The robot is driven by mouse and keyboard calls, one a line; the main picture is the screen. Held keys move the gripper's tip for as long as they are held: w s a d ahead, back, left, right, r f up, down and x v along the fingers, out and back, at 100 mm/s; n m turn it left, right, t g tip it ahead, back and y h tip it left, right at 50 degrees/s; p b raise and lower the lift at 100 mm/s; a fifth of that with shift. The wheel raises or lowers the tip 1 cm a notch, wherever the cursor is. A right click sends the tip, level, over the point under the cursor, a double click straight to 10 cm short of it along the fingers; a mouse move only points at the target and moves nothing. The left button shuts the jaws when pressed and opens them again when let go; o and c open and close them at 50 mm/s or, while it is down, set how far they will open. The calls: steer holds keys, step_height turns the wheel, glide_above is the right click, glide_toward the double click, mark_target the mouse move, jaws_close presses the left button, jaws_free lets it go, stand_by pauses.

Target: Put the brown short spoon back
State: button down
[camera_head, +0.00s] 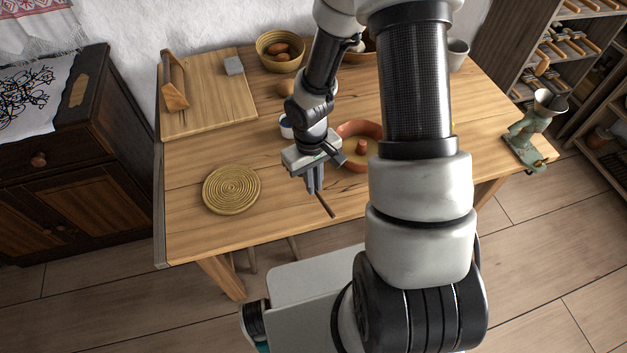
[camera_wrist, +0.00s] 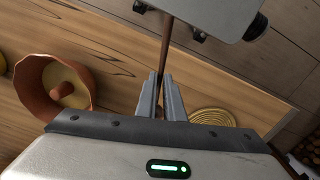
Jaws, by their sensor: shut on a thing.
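My gripper (camera_head: 314,184) is above the front part of the wooden table in the head view. It is shut on a thin brown spoon (camera_head: 326,206), whose handle sticks out below the fingers toward the table's front edge. In the wrist view the fingers (camera_wrist: 166,100) close around the brown stick-like spoon (camera_wrist: 165,50), which runs up toward the top of the picture. The spoon's other end is hidden by the fingers. I cannot tell whether the spoon touches the table.
A terracotta dish (camera_head: 372,130) with a knob in its middle stands right of my gripper. A round woven mat (camera_head: 231,190) lies to the left. A cutting board (camera_head: 222,98), a basket (camera_head: 280,62) and a green grinder (camera_head: 530,135) stand farther off.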

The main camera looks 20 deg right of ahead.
steer(key=shift+f+b, duration=2)
steer(key=shift+f, duration=0.85)
steer(key=shift+f+b, duration=1.75)
steer(key=shift+f, duration=0.1)
steer(key=c, duration=1.8)
jaws_free()
